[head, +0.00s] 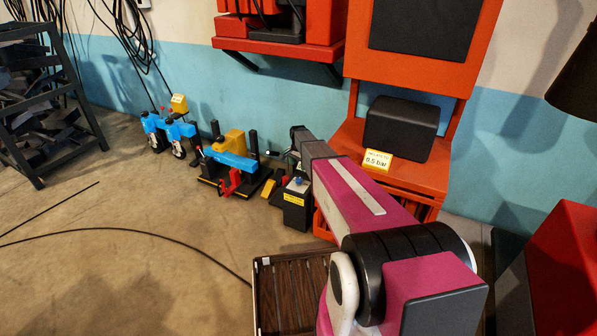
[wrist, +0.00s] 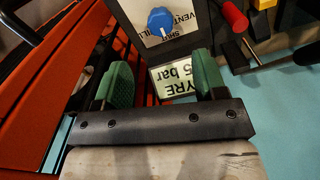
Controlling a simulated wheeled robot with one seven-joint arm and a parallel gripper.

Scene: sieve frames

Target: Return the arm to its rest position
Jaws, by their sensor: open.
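My arm, magenta and black, reaches from the lower right to the middle of the head view. Its end is near the orange stand, above a small black box with a blue knob (head: 297,183). In the wrist view my gripper (wrist: 160,78) has its two green finger pads wide apart. Nothing is seen held between them. Beyond the pads are a white label reading "TYRE" and "5 bar" (wrist: 173,77) and a panel with a blue knob (wrist: 161,20). In the head view the fingers are small and partly hidden by the arm.
An orange stand (head: 350,138) holds a black box (head: 401,129) and a yellow card (head: 377,161). Blue-and-yellow equipment (head: 231,160) stands on the floor to the left. A slatted dark crate (head: 262,300) is at the front. A black rack (head: 75,70) is at far left. A cable crosses open floor.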

